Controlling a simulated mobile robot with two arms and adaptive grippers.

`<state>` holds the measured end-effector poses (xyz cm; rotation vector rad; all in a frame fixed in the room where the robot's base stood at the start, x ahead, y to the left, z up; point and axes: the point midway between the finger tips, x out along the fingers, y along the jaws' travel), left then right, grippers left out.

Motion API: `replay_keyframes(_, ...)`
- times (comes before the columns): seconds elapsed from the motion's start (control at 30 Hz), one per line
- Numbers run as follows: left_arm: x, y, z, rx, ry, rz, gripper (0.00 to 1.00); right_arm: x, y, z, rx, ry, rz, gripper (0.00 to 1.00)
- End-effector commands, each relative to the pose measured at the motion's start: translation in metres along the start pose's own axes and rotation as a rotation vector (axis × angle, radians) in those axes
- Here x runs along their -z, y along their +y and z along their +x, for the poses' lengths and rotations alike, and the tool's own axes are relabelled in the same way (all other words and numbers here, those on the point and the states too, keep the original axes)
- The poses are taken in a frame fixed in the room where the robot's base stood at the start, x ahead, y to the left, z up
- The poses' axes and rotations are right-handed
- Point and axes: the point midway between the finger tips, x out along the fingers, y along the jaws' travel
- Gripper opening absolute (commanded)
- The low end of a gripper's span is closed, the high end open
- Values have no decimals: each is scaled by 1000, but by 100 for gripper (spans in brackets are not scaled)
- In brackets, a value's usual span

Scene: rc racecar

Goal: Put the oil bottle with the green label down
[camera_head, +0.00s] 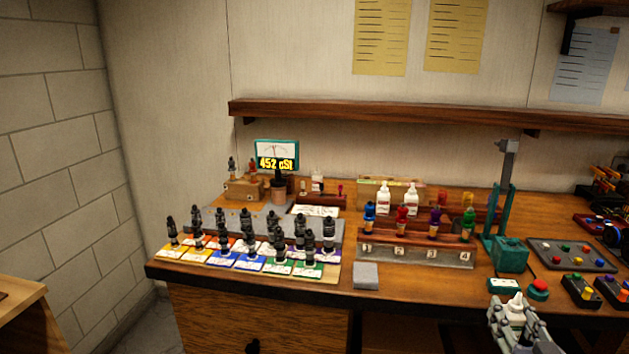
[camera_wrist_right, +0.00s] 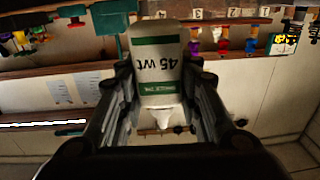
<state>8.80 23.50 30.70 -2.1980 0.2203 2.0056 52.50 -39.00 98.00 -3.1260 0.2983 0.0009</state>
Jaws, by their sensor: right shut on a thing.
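The oil bottle (camera_wrist_right: 158,62) is white with a green label reading "45 wt". It sits between the fingers of my right gripper (camera_wrist_right: 157,85), which is shut on it. In the head view, the bottle's white tip (camera_head: 516,303) rises above my right gripper (camera_head: 516,322) at the lower right, in front of the bench's front edge. The gripper hides most of the bottle there. Two other white bottles, one (camera_head: 384,201) beside the other (camera_head: 411,199), stand at the back of the wooden bench (camera_head: 345,298). My left gripper is not in view.
Several dark shock absorbers (camera_head: 300,232) stand on coloured cards at the left. A numbered rack (camera_head: 420,255) holds coloured-capped items. A grey block (camera_head: 366,276) sits near the front edge. A teal stand (camera_head: 510,253), red button (camera_head: 538,288) and control boxes crowd the right.

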Motion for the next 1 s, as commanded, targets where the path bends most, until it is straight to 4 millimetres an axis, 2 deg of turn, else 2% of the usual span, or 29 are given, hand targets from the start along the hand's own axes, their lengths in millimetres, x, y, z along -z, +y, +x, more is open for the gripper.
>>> replay_keyframes(0.03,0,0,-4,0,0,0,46,-11,-22,-10,24,-6,10,8)
replay_keyframes(0.1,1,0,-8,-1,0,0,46,-23,-53,-25,59,-8,10,8)
replay_keyframes(0.2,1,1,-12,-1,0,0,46,-31,-98,-49,108,-5,11,8)
replay_keyframes(0.3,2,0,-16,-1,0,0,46,-31,-135,-71,147,-2,9,8)
replay_keyframes(0.4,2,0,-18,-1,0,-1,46,-26,-161,-87,172,1,6,8)
replay_keyframes(0.5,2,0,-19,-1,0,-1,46,-22,-176,-97,185,2,4,8)
replay_keyframes(0.6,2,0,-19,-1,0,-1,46,-23,-181,-104,189,-1,3,8)
replay_keyframes(1.0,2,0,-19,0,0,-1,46,-48,-170,-164,188,-4,4,8)
